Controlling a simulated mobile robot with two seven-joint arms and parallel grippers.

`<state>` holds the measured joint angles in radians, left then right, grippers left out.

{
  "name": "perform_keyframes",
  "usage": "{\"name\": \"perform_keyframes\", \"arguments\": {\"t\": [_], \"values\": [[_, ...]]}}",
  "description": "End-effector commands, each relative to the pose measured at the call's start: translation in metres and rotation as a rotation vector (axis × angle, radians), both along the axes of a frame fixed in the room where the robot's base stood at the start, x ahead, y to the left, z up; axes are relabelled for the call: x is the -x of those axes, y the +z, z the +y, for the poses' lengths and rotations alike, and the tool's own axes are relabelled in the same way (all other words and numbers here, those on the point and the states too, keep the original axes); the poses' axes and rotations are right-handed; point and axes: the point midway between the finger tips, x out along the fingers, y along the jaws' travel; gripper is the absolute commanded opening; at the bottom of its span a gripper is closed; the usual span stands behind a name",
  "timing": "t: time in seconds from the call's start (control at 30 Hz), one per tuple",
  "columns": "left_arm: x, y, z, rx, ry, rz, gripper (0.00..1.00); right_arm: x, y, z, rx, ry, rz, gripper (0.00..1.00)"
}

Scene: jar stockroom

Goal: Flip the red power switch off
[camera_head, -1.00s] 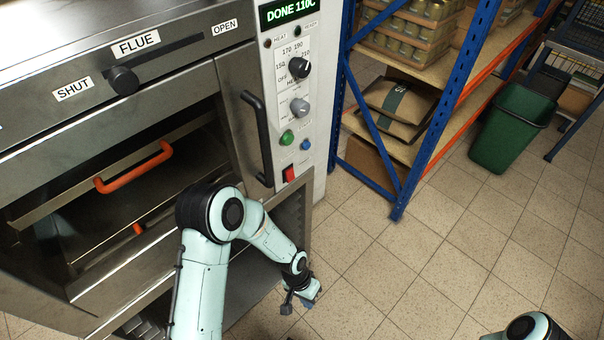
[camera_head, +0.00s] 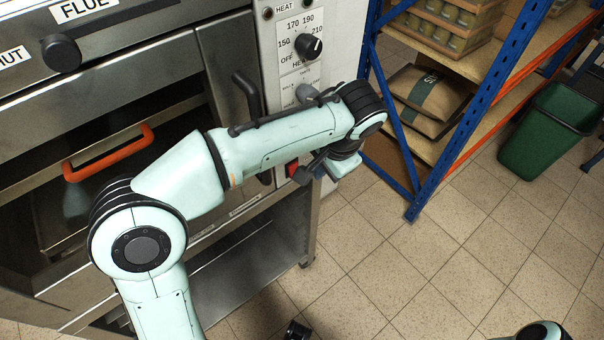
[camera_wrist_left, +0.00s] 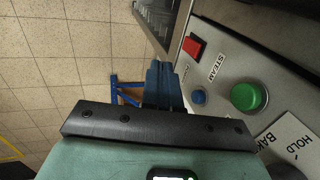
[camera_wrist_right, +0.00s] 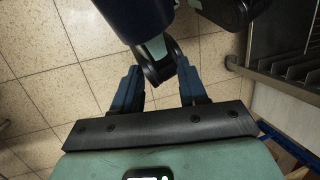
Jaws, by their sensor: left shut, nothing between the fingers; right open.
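The red power switch (camera_head: 291,168) is low on the oven's control panel, partly hidden by my left arm in the head view. It also shows in the left wrist view (camera_wrist_left: 194,46) as a red rocker in a dark frame. I cannot tell which way it is tipped. My left gripper (camera_wrist_left: 164,68) is shut and empty, in front of the panel. In the left wrist view its fingertips are just left of the switch, apparently apart from it. My right gripper (camera_wrist_right: 161,78) is open and empty in its wrist view, above the tiled floor.
A green button (camera_wrist_left: 248,97) and a blue button (camera_wrist_left: 199,97) sit near the switch. An oven tray with an orange handle (camera_head: 105,154) is at left. A blue-framed shelf (camera_head: 398,150) stands right of the oven. A green bin (camera_head: 545,135) is farther right, beyond open floor.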

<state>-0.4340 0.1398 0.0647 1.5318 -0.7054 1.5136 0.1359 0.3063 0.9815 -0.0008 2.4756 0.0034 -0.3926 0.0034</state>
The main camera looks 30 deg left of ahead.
Motion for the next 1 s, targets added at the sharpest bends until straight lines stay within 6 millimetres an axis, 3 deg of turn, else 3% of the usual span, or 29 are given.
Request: {"name": "perform_keyframes", "arguments": {"t": [0.17,0.6,0.8,1.0], "values": [[-0.001,-0.014,0.004,-0.001,0.001,0.004,0.0,-0.001,-0.003,0.0,0.001,-0.001,-0.004,0.43],[-0.011,-0.101,0.028,-0.001,0.0,0.006,0.0,-0.007,-0.019,-0.001,0.005,-0.007,-0.03,0.43],[-0.022,-0.103,0.054,0.0,0.003,0.002,0.0,-0.008,-0.018,0.0,0.005,-0.007,-0.031,0.43],[-0.026,-0.104,0.063,0.001,0.0,0.002,0.0,-0.008,-0.018,0.0,0.004,-0.007,-0.031,0.43]]}}
